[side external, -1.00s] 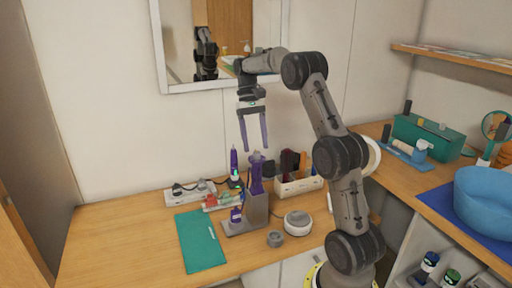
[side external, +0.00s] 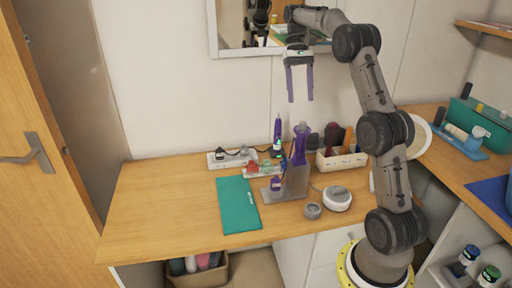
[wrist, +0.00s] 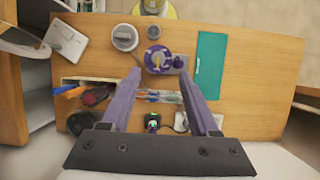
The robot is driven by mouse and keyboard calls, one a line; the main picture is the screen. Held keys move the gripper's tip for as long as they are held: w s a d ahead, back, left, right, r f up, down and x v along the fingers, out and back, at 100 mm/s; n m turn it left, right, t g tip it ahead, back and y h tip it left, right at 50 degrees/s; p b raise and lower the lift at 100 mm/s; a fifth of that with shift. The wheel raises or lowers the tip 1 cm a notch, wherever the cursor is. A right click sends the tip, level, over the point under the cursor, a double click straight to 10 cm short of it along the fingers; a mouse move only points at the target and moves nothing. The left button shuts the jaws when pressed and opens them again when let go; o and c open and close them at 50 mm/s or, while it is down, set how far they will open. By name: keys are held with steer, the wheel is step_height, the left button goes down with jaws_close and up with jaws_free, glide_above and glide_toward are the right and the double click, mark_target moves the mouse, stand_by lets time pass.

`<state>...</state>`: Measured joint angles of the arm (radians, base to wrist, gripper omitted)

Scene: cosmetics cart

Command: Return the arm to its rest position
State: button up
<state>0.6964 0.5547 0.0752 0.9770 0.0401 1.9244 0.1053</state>
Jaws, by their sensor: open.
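My gripper (side external: 300,96) hangs pointing down in the air above the back of the wooden desk, with its two purple fingers apart and nothing between them. In the side view it is over a purple item (side external: 300,143) standing in a grey holder (side external: 296,181), with a clear gap between. The wrist view looks down past the open fingers (wrist: 160,68) at the desk; the purple item (wrist: 157,60) shows between and beyond the fingertips. My arm is bent, with its elbow up to the right.
A teal mat (side external: 238,205), a white round device (side external: 337,198) and a small grey cup (side external: 313,211) lie on the desk. A cream bin (side external: 341,161) of brushes and a power strip (side external: 232,158) stand at the back. A mirror (side external: 214,35) hangs behind my arm. The desk's left part is clear.

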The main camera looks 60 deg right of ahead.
steer(key=s+a+r+n+t+h, duration=0.1)
steer(key=s+a+r+n, duration=0.1)
steer(key=a+r, duration=0.35)
steer(key=s+a+r+n+t+h, duration=0.1)
steer(key=s+a+r, duration=0.15)
steer(key=a, duration=0.55)
steer(key=s+a+r+n+t+h, duration=0.1)
steer(key=s+a+r+n, duration=0.15)
steer(key=a, duration=0.35)
steer(key=s+a+f+n+t, duration=0.25)
steer(key=s+a+f, duration=0.25)
steer(key=s+a, duration=0.3)
step_height(320, 180, down, 9)
steer(key=s+n+t, duration=0.1)
steer(key=s+t, duration=0.1)
steer(key=t, duration=0.1)
steer(key=shift+s, duration=0.35)
steer(key=shift+r, duration=0.1)
